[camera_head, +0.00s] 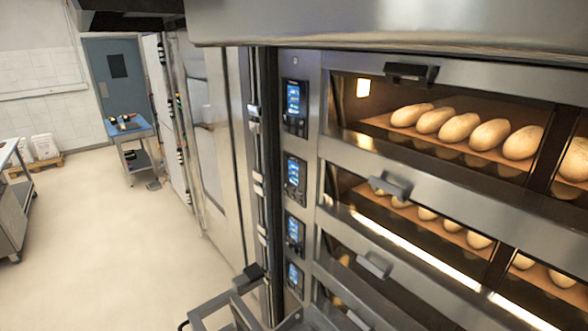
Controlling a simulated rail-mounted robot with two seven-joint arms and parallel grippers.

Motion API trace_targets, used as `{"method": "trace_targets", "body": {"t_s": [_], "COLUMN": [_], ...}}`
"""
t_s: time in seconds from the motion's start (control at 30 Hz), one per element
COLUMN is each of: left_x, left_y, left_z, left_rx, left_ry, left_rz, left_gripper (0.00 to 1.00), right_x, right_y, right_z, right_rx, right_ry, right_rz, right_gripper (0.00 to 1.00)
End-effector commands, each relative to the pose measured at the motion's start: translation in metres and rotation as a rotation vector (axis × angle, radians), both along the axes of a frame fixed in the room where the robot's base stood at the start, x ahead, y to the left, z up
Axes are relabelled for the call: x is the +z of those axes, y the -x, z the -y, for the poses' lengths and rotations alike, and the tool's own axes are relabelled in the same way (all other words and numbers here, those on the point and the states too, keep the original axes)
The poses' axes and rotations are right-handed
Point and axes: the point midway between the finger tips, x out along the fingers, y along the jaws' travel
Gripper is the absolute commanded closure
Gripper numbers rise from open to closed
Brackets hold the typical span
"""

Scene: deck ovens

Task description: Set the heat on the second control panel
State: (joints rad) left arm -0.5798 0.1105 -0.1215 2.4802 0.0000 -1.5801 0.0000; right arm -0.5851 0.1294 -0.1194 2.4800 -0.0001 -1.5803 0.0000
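A vertical column of control panels with lit blue screens runs along the left side of the deck oven. The top panel (295,107) is the largest in view. The second panel from the top (294,178) has a dark face and a blue display; its readings are too small to tell. A third panel (294,235) and a fourth panel (294,276) sit below it. Neither of my grippers shows in the head view, and nothing is seen touching the panels.
Oven decks with bread loaves (458,128) and protruding handles (390,185) lie right of the panels. A metal frame (240,300) stands low in front of the oven. A steel hood edge (400,25) hangs above. A blue-topped table (130,128) stands far left; the floor between is clear.

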Motion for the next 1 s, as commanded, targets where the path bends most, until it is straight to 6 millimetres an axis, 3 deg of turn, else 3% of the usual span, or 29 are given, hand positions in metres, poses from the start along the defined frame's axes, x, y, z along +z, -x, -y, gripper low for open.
{"method": "trace_targets", "body": {"t_s": [0.27,0.7,1.0], "left_x": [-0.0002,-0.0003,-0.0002], "left_y": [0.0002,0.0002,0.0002], "left_z": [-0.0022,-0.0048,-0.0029], "left_rx": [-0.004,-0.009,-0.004], "left_ry": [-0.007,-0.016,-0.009], "left_rz": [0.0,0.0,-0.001], "left_gripper": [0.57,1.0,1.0], "right_x": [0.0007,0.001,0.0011], "right_y": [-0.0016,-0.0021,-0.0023], "right_z": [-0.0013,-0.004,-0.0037], "right_rx": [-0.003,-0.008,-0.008], "right_ry": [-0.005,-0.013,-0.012], "right_rz": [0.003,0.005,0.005], "right_gripper": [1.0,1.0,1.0]}}
